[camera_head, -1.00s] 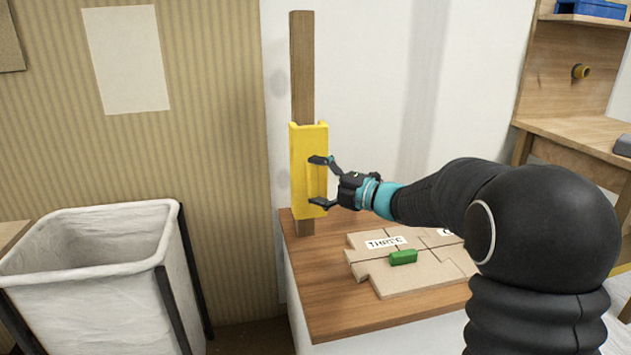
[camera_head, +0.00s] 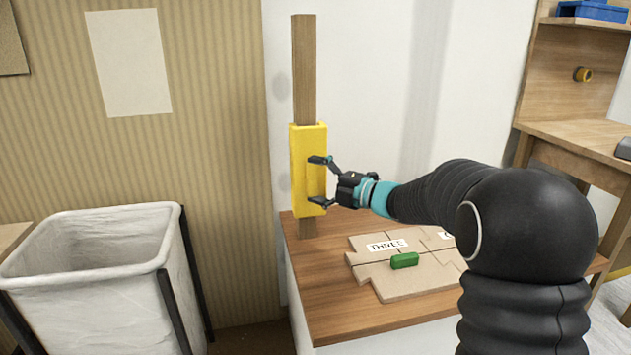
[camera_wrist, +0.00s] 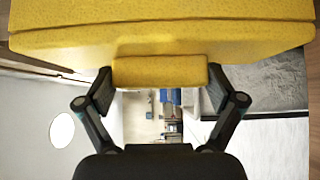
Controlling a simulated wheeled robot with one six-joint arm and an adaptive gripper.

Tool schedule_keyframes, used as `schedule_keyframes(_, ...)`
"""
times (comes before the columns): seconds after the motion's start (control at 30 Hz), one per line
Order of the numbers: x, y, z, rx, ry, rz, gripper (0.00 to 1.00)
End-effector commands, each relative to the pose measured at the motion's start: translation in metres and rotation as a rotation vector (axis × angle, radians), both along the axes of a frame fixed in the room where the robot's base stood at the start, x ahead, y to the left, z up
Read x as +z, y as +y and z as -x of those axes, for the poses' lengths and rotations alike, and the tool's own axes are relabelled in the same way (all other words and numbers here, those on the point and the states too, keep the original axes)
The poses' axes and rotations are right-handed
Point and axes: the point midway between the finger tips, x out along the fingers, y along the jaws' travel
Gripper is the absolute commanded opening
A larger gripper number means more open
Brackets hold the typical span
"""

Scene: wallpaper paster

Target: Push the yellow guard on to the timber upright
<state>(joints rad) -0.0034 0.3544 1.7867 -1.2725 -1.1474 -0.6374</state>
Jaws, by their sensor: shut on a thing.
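The yellow guard (camera_head: 308,140) stands upright against the timber upright (camera_head: 304,70), covering its lower middle part. The timber shows above the guard and a short piece shows below it. My gripper (camera_head: 318,181) reaches in from the right and is shut on the raised grip of the guard. In the wrist view the yellow guard (camera_wrist: 160,38) fills the top, and its grip lies between the two fingers of my gripper (camera_wrist: 160,84). Whether the guard is fully seated on the timber cannot be told.
The wooden-topped stand (camera_head: 330,280) bears flat cardboard pieces (camera_head: 400,280) with labels and a green block (camera_head: 404,260). A lined bin (camera_head: 90,270) stands at the left. A wooden workbench (camera_head: 575,135) is at the right.

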Motion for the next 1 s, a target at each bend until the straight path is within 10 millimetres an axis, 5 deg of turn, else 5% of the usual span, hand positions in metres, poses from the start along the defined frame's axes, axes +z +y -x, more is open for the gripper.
schedule_keyframes(1.0, 0.000, 0.006, -0.021, 0.000, 0.001, 0.000, 0.58)
